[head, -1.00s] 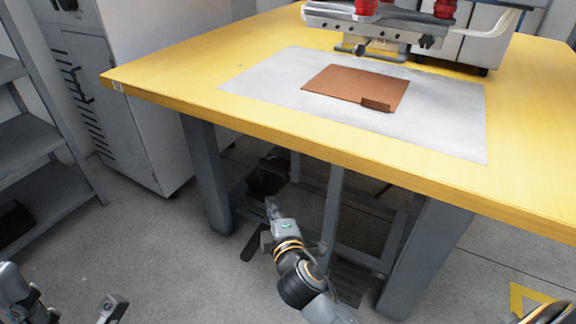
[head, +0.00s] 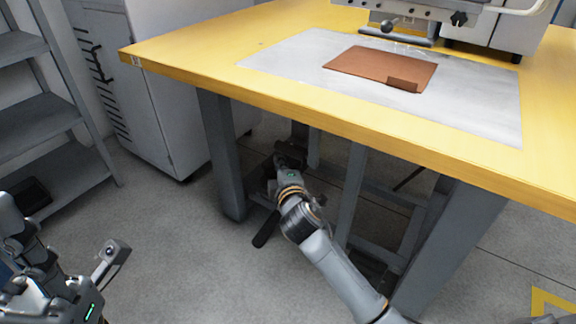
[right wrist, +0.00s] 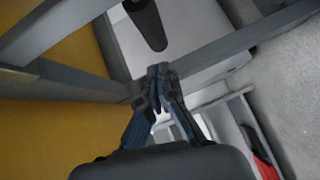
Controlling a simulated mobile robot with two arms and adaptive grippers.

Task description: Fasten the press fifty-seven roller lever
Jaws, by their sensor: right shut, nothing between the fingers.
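My right gripper (head: 289,158) reaches under the yellow table, past its front edge, and is partly lost against dark parts there. In the right wrist view its fingers (right wrist: 159,76) are together and empty, close to a grey frame bar. A dark rounded cylinder (right wrist: 146,22) shows beyond them against a pale surface; I cannot tell whether it is the roller lever. The press (head: 425,15) stands at the back of the table, cut off by the top edge, with a dark ball knob at its front. My left arm shows at the lower left; its fingers are out of view.
The yellow table (head: 185,50) carries a grey sheet (head: 290,57) with a brown plate (head: 380,68). Grey table legs (head: 221,150) and crossbars flank my right arm. A pale cabinet (head: 150,90) and grey shelves (head: 40,110) stand left. Floor in front is clear.

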